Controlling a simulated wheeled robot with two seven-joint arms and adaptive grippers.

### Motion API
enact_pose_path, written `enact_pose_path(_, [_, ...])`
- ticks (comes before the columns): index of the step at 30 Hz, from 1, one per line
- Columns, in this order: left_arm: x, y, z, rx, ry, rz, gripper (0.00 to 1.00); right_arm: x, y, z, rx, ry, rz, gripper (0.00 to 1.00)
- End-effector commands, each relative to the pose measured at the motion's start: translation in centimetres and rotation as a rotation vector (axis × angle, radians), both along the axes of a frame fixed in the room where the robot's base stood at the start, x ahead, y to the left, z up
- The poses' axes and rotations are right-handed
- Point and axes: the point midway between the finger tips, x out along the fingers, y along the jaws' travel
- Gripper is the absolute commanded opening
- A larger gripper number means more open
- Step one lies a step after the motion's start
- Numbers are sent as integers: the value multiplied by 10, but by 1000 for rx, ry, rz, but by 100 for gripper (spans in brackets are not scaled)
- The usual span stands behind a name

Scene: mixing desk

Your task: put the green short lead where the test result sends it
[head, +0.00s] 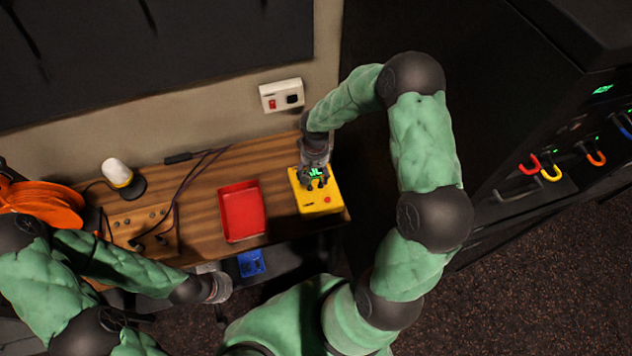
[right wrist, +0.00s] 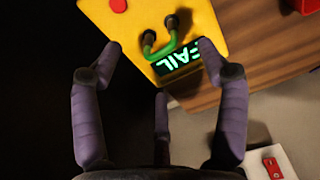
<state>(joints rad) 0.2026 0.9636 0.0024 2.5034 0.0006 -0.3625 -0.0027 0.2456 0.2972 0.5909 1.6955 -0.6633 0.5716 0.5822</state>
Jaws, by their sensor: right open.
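The green short lead (right wrist: 158,44) is a small U-shape with both dark plugs seated in the yellow tester (right wrist: 200,18). The tester's display (right wrist: 178,60) is lit green and reads FAIL. In the head view the tester (head: 320,203) sits at the right end of the wooden bench. My right gripper (head: 318,182) is over it. In the right wrist view its open fingers (right wrist: 160,58) lie either side of the lead, apart from it. A red tray (head: 243,212) and a blue bin (head: 251,263) are left of the tester. My left gripper (head: 221,312) is low at the front; its fingers are unclear.
A board with holes (head: 130,222), dark cables (head: 182,190), a white-topped lamp (head: 118,172) and an orange reel (head: 45,203) occupy the bench's left. A wall socket (head: 282,96) is behind. A dark rack at right carries a red lead (head: 528,164) and others.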

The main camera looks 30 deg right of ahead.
Motion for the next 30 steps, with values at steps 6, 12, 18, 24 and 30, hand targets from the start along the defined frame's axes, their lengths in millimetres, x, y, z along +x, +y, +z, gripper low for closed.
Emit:
enact_pose_path(6, [0, 0, -18, 0, 0, 0, 0, -1, 0, -30, 1, 2, -1, 74])
enact_pose_path(12, [0, 0, -39, 0, 0, 0, 0, 0, 0, -54, 0, 0, -1, 74])
enact_pose_path(18, [0, 0, -58, 0, 0, 0, 0, 0, 0, -71, 1, 0, -1, 74])
enact_pose_path(24, [0, 0, -62, 0, 0, 0, 0, 0, 0, -75, 1, 0, -1, 74])
enact_pose_path(30, [0, 0, -61, 0, 0, 0, 0, 0, 0, -74, 1, 0, -1, 74])
